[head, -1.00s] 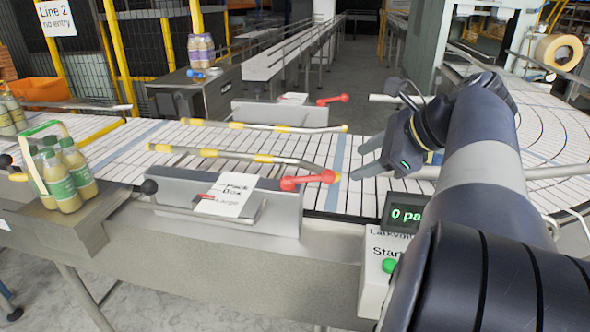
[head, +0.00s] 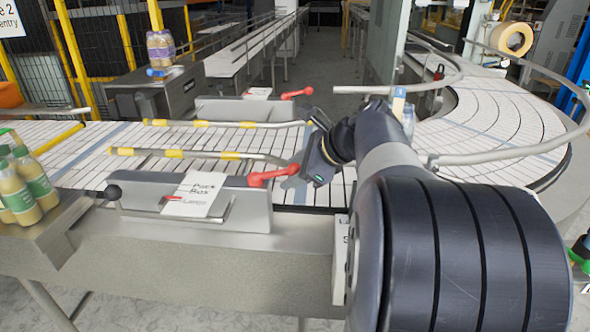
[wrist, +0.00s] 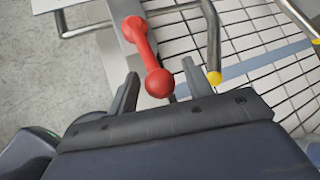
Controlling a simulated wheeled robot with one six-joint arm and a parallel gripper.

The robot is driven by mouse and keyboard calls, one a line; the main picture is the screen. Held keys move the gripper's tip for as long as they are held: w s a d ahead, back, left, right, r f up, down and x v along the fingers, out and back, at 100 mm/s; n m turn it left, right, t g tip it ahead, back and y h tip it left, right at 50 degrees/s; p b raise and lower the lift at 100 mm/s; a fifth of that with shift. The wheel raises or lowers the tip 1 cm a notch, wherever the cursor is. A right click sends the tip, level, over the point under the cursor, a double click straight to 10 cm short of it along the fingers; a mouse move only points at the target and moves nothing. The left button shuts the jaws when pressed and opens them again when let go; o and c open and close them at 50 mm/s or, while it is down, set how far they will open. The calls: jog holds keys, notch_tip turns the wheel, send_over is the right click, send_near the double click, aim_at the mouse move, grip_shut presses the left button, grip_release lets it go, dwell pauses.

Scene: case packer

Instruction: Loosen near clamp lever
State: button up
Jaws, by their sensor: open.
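The near clamp lever (head: 272,176) is red with a round knob at its end. It sits on top of the right end of the grey near clamp block (head: 245,207). My gripper (head: 296,176) is just to the right of the lever in the head view. In the wrist view the red lever (wrist: 146,48) points toward my open gripper (wrist: 160,88), and its knob lies between the two fingertips in the picture. I cannot tell whether the fingers touch it. The far clamp lever (head: 297,93), also red, is on the block across the conveyor.
Guide rails with yellow bands (head: 200,154) run along the white slatted conveyor (head: 80,147). A card reading "Pack Box" (head: 195,194) is on the near block. Bottles (head: 22,188) stand at the left. A curved conveyor (head: 500,120) lies at the right.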

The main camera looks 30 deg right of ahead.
jog(key=shift+c, duration=0.2)
grip_shut()
